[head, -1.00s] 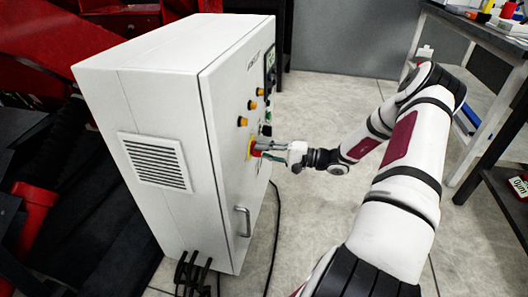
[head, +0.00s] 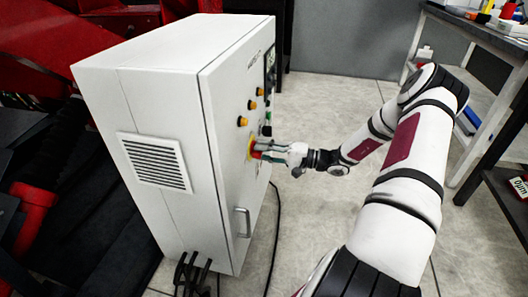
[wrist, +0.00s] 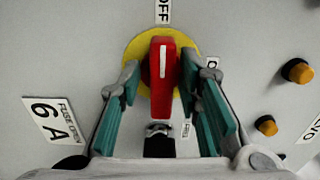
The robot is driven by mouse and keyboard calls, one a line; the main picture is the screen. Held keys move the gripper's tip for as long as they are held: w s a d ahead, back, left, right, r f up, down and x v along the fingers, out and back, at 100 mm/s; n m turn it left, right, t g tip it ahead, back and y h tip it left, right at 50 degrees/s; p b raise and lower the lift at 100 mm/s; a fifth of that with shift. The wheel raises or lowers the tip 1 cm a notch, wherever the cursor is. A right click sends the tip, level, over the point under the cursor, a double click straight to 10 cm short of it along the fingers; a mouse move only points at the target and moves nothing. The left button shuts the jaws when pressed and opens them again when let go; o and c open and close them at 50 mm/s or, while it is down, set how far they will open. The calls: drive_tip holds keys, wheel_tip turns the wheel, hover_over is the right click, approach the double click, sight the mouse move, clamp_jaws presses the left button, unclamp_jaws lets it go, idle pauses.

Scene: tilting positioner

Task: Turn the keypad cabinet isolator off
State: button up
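The keypad cabinet (head: 219,140) is a white box standing on the floor in the head view. Its isolator is a red knob on a yellow disc (head: 251,147) on the door. In the wrist view the red knob (wrist: 162,78) has a white line pointing up at the OFF label (wrist: 163,12). My gripper (head: 262,149) is at the isolator. In the wrist view my gripper (wrist: 159,80) has its teal-padded fingers apart, one either side of the knob. A gap shows on the left; the right finger is close, contact unclear.
Orange buttons (wrist: 298,71) sit beside the isolator, and a fuse label (wrist: 52,119) is on the other side. A door handle (head: 243,222) is below. Black cables (head: 192,272) lie at the cabinet's foot. A workbench (head: 480,30) stands at the right.

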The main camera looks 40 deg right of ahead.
idle(0.3)
drive_tip(key=v, duration=1.2)
idle(0.3)
